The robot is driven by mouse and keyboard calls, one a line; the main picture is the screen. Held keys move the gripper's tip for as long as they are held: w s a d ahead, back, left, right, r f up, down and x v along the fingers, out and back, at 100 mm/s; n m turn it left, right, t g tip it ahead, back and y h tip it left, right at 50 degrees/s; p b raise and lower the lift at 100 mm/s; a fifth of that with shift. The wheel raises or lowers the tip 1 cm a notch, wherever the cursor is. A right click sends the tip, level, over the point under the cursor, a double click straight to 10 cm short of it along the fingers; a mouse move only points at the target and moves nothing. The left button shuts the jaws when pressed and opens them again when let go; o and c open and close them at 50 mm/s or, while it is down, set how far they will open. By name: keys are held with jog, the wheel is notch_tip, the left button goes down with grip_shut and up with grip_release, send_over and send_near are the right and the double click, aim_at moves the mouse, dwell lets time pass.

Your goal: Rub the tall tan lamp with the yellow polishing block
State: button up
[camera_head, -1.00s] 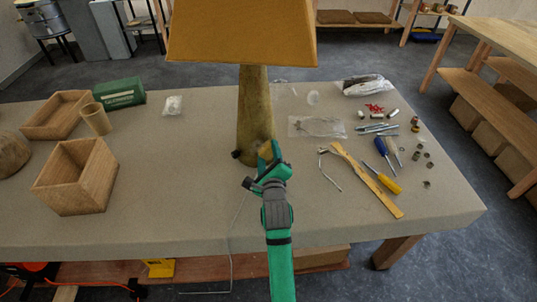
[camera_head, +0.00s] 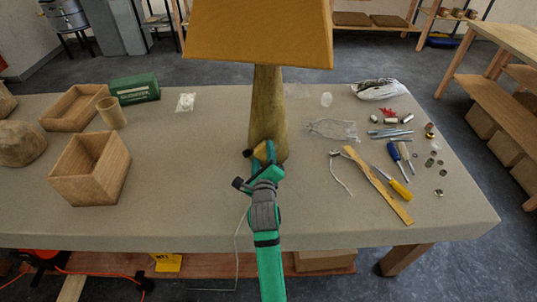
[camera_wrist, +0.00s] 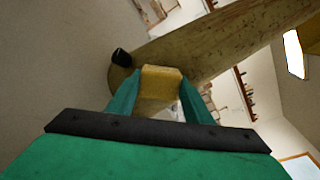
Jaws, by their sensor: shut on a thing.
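The tall tan lamp (camera_head: 267,105) stands upright on the table, with a wide yellow-tan shade (camera_head: 258,35) on top. Its tapered body also crosses the wrist view (camera_wrist: 215,45), with a small black part near its foot. My gripper (camera_head: 262,158) is at the lower part of the lamp body. In the wrist view its green fingers are shut on the yellow polishing block (camera_wrist: 161,82). The block overlaps the lamp body in both views and is at or very near its surface. I cannot tell for sure whether they touch.
On the left are an open wooden box (camera_head: 90,170), a wooden tray (camera_head: 73,108), a wooden cup (camera_head: 111,113) and a green box (camera_head: 134,88). On the right lie a wooden strip (camera_head: 378,187), screwdrivers (camera_head: 399,188) and small parts. The table front between is mostly clear.

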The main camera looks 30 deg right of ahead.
jog(key=shift+w+a, duration=0.5)
jog(key=shift+a, duration=0.25)
jog(key=shift+a, duration=0.1)
jog(key=shift+s+d, duration=0.55)
jog(key=shift+d, duration=0.25)
jog(key=shift+s+d, duration=0.55)
jog(key=shift+d, duration=0.25)
jog(key=shift+s+d, duration=0.4)
jog(key=shift+d, duration=0.4)
jog(key=shift+s+d, duration=0.4)
jog(key=shift+d, duration=0.35)
jog(key=shift+s+f, duration=0.1)
jog(key=shift+f, duration=0.25)
jog(key=shift+w+a, duration=0.65)
jog(key=shift+a, duration=0.4)
jog(key=shift+w+a, duration=0.65)
jog(key=shift+a, duration=0.35)
jog(key=shift+w+a, duration=0.65)
jog(key=shift+a, duration=0.4)
